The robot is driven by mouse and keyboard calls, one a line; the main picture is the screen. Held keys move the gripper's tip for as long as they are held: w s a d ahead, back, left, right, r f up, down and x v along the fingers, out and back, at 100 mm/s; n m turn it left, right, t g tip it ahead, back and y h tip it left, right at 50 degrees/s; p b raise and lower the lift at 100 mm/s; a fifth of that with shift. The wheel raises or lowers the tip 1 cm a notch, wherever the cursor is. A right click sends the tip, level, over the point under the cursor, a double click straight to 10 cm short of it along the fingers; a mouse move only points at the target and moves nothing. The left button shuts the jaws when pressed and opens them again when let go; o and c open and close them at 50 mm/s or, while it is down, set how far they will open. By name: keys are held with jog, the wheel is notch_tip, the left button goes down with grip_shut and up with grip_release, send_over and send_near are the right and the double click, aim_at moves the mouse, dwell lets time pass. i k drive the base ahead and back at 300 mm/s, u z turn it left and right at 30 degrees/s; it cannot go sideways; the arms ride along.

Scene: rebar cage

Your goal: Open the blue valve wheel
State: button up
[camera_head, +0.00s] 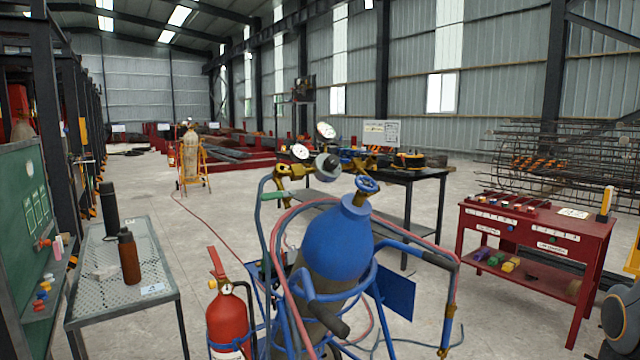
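The blue valve wheel (368,185) sits on a brass valve at the top of a gas cylinder with a blue shoulder (338,240). The cylinder leans a little in a blue cart frame, and the wheel is tilted and unobstructed from this side. To its left is a brass regulator (290,171) with round white gauges (300,151) and a dark knob. I cannot tell from this view whether the valve is open or closed. My gripper is not in view; only a grey and black rounded part, apparently of my arm, shows at the lower right edge.
Red and blue-green hoses loop around the cylinder. A red fire extinguisher (228,318) stands at its left. A perforated metal table (100,290) with bottles is further left. A red workbench (540,226) stands right, and a dark table (405,178) behind. Floor between cylinder and workbench is mostly open.

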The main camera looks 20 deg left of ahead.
aim_at(367, 181)
jog(key=u, duration=1.25)
jog(key=i, duration=0.05)
jog(key=u, duration=0.05)
